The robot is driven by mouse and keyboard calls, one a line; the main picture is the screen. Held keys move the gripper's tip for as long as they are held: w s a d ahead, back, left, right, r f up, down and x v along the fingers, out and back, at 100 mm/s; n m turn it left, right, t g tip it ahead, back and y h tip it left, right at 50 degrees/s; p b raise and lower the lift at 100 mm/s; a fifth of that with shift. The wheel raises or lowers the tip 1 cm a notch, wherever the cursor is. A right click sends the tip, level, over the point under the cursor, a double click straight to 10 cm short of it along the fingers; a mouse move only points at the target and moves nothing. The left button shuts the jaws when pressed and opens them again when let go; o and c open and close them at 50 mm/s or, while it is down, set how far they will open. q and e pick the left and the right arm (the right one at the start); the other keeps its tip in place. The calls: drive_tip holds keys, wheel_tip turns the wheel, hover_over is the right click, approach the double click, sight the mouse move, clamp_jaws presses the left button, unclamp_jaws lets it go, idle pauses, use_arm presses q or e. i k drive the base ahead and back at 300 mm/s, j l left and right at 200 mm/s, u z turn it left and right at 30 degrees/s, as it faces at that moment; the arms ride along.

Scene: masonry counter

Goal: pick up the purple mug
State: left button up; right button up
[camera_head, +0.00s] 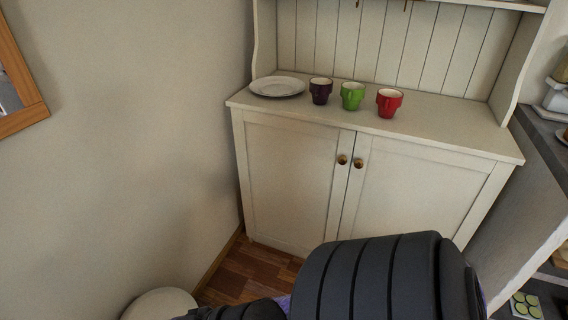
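The purple mug (320,91) stands upright on the top of a cream cabinet (440,129), between a white plate on its left and a green mug (352,96) on its right. It is dark purple with a pale inside. A red mug (389,103) stands further right in the same row. Neither of my grippers shows in the head view. A dark ribbed part of my own body fills the bottom of the picture, well below the mugs.
The white plate (277,86) lies at the left end of the cabinet top. The cabinet's back panel rises behind the mugs. The cabinet top is clear right of the red mug. A wall stands close on the left, and a grey counter (548,143) is at right.

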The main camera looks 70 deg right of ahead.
sight(321, 88)
drive_tip(key=z, duration=2.45)
